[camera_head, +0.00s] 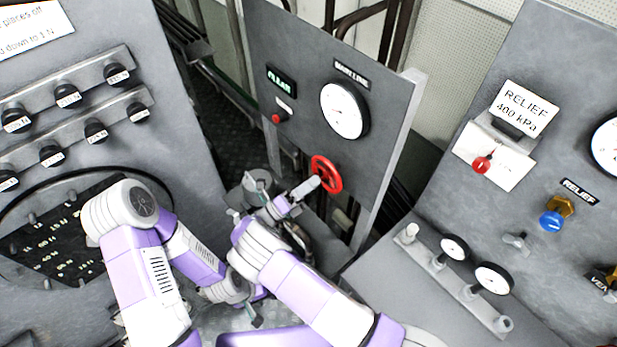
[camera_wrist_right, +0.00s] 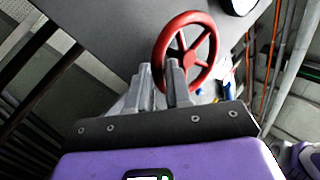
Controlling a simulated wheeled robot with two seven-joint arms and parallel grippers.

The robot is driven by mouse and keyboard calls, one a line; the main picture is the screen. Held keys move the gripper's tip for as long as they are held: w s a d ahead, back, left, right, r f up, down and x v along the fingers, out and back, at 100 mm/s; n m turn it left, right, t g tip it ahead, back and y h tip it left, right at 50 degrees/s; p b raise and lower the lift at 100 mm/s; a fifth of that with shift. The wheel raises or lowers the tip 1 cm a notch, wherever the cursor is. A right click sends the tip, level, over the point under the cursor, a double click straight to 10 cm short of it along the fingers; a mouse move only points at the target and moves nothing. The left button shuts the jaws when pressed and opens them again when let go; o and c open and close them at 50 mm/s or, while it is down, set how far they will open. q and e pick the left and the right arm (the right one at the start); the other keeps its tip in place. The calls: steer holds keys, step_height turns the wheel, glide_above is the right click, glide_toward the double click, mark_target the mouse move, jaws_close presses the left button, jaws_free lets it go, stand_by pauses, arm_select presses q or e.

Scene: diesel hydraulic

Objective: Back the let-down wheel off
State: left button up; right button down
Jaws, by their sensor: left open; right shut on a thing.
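The red handwheel (camera_head: 327,174) sits low on the middle grey panel, under the round gauge (camera_head: 344,110). I take it for the let-down wheel. It shows large and red in the right wrist view (camera_wrist_right: 207,50). My right gripper (camera_head: 312,185) is at the wheel's left side, shut on its rim. In the right wrist view its two fingers (camera_wrist_right: 161,72) overlap the wheel's near left edge, and the exact contact is partly hidden. My left gripper (camera_head: 250,312) is low in the picture, open and away from the wheel, partly hidden by my arms.
A lit green sign (camera_head: 282,81) and a red button (camera_head: 276,118) are on the middle panel. The right panel holds a red-knobbed relief unit (camera_head: 482,164), a blue knob (camera_head: 551,221) and small gauges (camera_head: 454,247). The left panel has rows of black knobs (camera_head: 96,129).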

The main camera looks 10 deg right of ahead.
steer(key=shift+s+d+f+n+t+y+p, duration=0.15)
steer(key=shift+s+d+n+t+p, duration=0.1)
steer(key=shift+n+t, duration=0.7)
steer(key=shift+s+d+f+n+t+y+p, duration=0.15)
steer(key=shift+n+t, duration=0.4)
steer(key=shift+n, duration=0.7)
steer(key=shift+s, duration=0.1)
steer(key=c, duration=1.2)
jaws_free()
steer(key=shift+d, duration=0.1)
steer(key=shift+c, duration=0.2)
steer(key=shift+o, duration=0.6)
steer(key=shift+d, duration=0.1)
steer(key=b+v, duration=0.2)
steer(key=v, duration=0.5)
steer(key=shift+a+b, duration=0.25)
steer(key=shift+b, duration=0.05)
steer(key=shift+s+f, duration=0.15)
